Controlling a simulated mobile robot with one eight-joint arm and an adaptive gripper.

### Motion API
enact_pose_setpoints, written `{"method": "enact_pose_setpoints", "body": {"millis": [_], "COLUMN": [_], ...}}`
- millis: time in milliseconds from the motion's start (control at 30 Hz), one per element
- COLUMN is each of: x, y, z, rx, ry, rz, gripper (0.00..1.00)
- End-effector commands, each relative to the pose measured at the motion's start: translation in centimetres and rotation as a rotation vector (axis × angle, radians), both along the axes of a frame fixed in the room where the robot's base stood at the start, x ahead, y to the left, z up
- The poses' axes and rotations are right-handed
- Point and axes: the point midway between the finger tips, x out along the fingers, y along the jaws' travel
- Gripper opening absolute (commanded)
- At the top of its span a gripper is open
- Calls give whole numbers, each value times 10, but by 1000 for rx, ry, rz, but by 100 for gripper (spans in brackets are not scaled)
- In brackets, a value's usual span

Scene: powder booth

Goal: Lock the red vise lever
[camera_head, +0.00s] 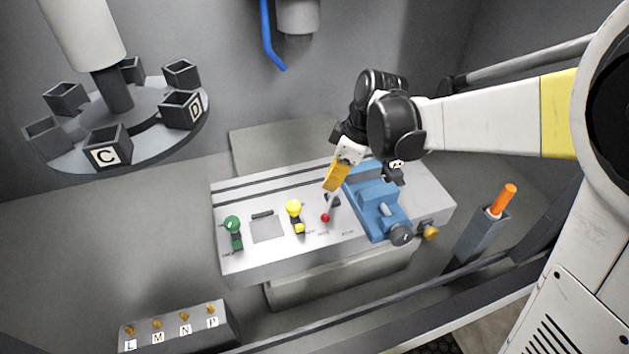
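The red vise lever shows as a small red knob (325,217) at the end of a short pale rod on the white worktable panel, left of the blue vise (377,200). My gripper (332,190) reaches down from the upper right, with its yellow-orange fingers just above the red knob and beside the rod. A dark part sits right of the rod. The fingers overlap in this view, so I cannot tell whether they are open, shut or touching the lever.
A yellow knob (294,208) and a green knob (233,224) stand left on the panel. An orange-topped post (502,200) is at right. A carousel (130,140) with dark bins is at upper left. A box (180,332) with brass pegs sits at lower left.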

Motion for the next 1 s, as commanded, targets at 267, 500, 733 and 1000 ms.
{"method": "enact_pose_setpoints", "body": {"millis": [267,500,733,1000], "x": [0,3,7,9], "y": [0,9,21,28], "z": [-2,-32,-72,-94], "rx": [0,0,0,0], "ry": [0,0,0,0], "rz": [-2,-2,-2,-3], "gripper": [0,0,0,0]}}
